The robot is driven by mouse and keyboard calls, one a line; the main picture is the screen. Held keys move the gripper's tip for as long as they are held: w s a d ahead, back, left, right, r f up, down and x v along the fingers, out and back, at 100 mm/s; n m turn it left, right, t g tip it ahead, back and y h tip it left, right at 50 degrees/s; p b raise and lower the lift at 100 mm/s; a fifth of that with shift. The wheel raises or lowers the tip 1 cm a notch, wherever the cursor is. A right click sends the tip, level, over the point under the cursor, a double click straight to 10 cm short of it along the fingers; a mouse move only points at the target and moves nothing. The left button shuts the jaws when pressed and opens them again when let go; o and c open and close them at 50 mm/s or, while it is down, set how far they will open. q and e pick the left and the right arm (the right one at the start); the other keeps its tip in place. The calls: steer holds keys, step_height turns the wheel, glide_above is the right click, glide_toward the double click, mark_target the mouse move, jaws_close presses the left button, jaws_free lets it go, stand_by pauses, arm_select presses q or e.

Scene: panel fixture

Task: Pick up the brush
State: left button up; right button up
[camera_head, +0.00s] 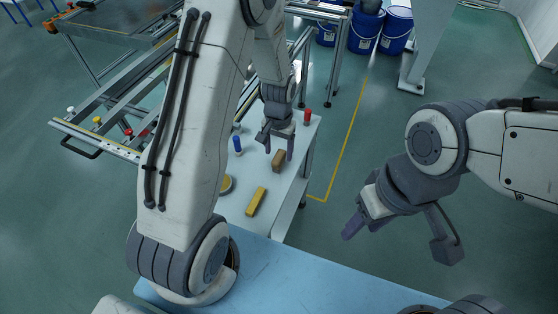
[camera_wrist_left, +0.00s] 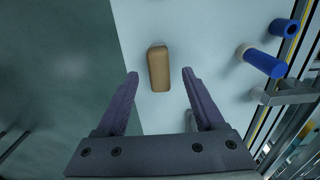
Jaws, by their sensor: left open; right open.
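A brown block-shaped thing (camera_head: 278,160), which looks like the brush, lies on the white table (camera_head: 283,217) near its right edge. In the left wrist view the brown brush (camera_wrist_left: 158,68) lies lengthwise, framed between my fingertips and slightly past them; no bristles show. My left gripper (camera_head: 278,148) points down by the brush, and its fingers (camera_wrist_left: 160,75) are spread with nothing between them that I can see is touched. Its height above the brush is hard to tell. My right gripper (camera_head: 400,240) is open and empty over the floor, right of the table.
A yellow block (camera_head: 256,202) and a round yellowish thing (camera_head: 225,184) lie nearer on the table. A metal frame (camera_head: 120,115) stands left.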

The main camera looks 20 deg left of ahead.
arm_select(q)
steer(key=shift+f, duration=1.45)
jaws_close()
steer(key=shift+r, duration=0.15)
step_height(320, 180, up, 4)
steer(key=shift+r, duration=0.2)
steer(key=s+d+r, duration=0.3)
steer(key=d+r, duration=0.3)
steer(key=d, duration=0.5)
steer(key=shift+d+r, duration=0.2)
